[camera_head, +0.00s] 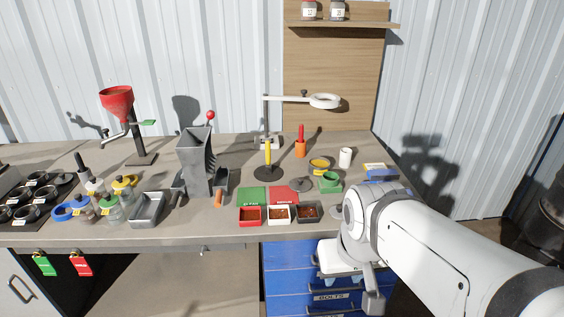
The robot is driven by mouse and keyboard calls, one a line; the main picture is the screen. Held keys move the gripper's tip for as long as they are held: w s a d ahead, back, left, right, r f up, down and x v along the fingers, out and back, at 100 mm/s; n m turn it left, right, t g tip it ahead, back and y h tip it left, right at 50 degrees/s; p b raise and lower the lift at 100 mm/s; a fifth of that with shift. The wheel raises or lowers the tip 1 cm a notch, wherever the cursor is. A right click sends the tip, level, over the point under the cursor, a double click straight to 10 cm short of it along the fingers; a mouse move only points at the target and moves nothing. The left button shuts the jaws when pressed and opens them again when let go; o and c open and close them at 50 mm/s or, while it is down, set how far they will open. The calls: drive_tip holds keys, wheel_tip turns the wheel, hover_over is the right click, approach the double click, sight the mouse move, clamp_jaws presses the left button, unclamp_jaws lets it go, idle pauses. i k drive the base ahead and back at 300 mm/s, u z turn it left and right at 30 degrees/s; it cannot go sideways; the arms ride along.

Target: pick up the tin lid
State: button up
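A small grey round lid (302,185), which looks like the tin lid, lies on the workbench right of centre. It is just left of a green tin (329,183) and behind the row of small trays. My white arm reaches in from the lower right. Its end, with my gripper (368,288), hangs low in front of the blue drawers, to the right of and nearer than the lid, and apart from it. The fingers are not clearly visible, so I cannot tell whether they are open or shut.
Small red, white and dark trays (249,216) line the front edge. A grey hopper machine (196,163) is left.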

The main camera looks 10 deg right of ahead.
sight(298, 184)
drive_tip(key=i, duration=0.9)
drive_tip(key=z, duration=0.05)
